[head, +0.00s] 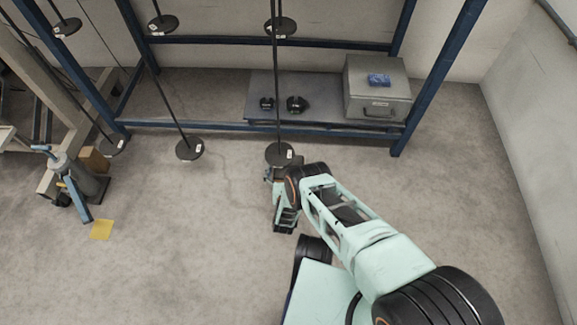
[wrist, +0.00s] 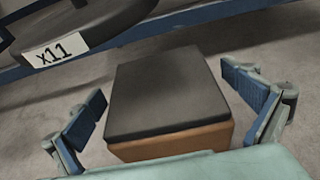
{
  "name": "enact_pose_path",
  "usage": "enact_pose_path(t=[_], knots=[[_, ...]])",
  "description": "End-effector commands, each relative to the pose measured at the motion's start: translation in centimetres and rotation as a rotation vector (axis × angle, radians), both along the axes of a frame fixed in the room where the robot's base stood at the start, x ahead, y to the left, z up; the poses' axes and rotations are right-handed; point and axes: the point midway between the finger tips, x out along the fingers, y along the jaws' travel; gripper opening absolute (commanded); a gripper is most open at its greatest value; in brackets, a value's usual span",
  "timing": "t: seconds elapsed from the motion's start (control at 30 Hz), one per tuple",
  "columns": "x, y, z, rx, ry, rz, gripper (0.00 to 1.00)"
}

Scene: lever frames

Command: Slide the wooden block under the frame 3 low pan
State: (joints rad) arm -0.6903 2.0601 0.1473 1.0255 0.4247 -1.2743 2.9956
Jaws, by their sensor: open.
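The wooden block (wrist: 168,95) has a dark top and brown sides. In the wrist view it sits on the floor between the two spread fingers of my gripper (wrist: 165,92), with a visible gap on each side. A black round pan (wrist: 85,25) labelled "x11" is at the upper left of that view, just beyond the block. In the head view the low pan of the third hanging rod (head: 279,154) is right in front of my gripper (head: 277,178). The block is mostly hidden by my arm there. I cannot tell the height between pan and floor.
A blue rack has a low front rail (head: 230,127). Its shelf holds black weights (head: 296,104) and a grey metal box (head: 378,92). Other low pans (head: 189,149) hang to the left. A jack (head: 75,180) and yellow sheet (head: 102,229) are farther left. The floor right is clear.

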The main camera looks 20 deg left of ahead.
Motion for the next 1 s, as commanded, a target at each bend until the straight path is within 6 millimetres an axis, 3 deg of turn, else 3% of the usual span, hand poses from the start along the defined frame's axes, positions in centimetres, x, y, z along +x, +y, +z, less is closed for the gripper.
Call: enact_pose_path(t=[0.17,0.7,1.0], knots=[[0.0,0.0,0.0,0.0,0.0,0.0,0.98],[0.03,0.02,0.02,0.0,-0.001,0.0,0.4],[0.37,-0.33,0.04,0.001,-0.001,0.0,0.4]])
